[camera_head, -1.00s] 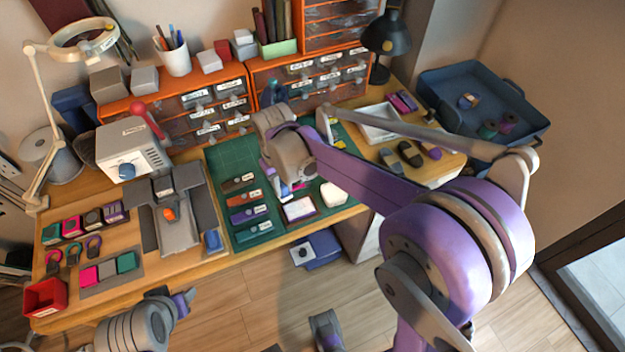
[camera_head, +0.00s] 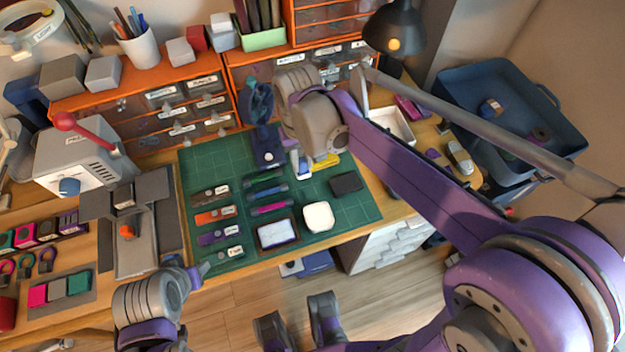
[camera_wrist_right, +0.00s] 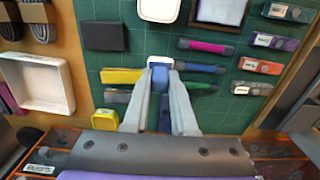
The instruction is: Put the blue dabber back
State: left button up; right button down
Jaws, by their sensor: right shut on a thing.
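My right gripper (camera_wrist_right: 160,98) points down over the green mat (camera_wrist_right: 130,15). Its fingers are shut on a small blue piece with a white end, which I take for the blue dabber (camera_wrist_right: 162,112). It is close to the mat; I cannot tell whether it touches. In the head view my right gripper (camera_head: 303,168) is partly hidden by its own wrist. Blue (camera_wrist_right: 205,68), pink (camera_wrist_right: 208,47) and green (camera_wrist_right: 196,86) pen-like tools lie beside it, and a yellow strip (camera_wrist_right: 120,76) on the other side. My left gripper (camera_head: 195,273) is at the table's front edge, its fingers unclear.
A dark block (camera_head: 346,183), a white block (camera_head: 318,217) and a framed white pad (camera_head: 277,233) lie on the mat. A dark blue stand (camera_head: 267,146) is left of my right gripper. Orange drawer units (camera_head: 185,110) line the back. A white tray (camera_wrist_right: 37,83) is nearby.

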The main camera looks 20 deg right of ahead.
aim_at(304, 172)
jog(key=shift+w+d, duration=0.1)
jog(key=shift+d, duration=0.05)
jog(key=shift+d+f, duration=0.1)
jog(key=shift+f, duration=0.3)
notch_tip(304, 172, down, 4)
jog(key=shift+f+b, duration=0.15)
jog(key=shift+b, duration=0.3)
pick_arm(q)
jog(key=shift+w+d+f+b, duration=0.15)
jog(key=shift+f+b, duration=0.15)
jog(key=shift+f, duration=0.6)
pick_arm(e)
jog(key=shift+f, duration=2.4)
pick_arm(q)
jog(key=shift+f, duration=0.1)
pick_arm(e)
jog(key=c, duration=0.7)
grip_release()
jog(key=shift+f, duration=0.15)
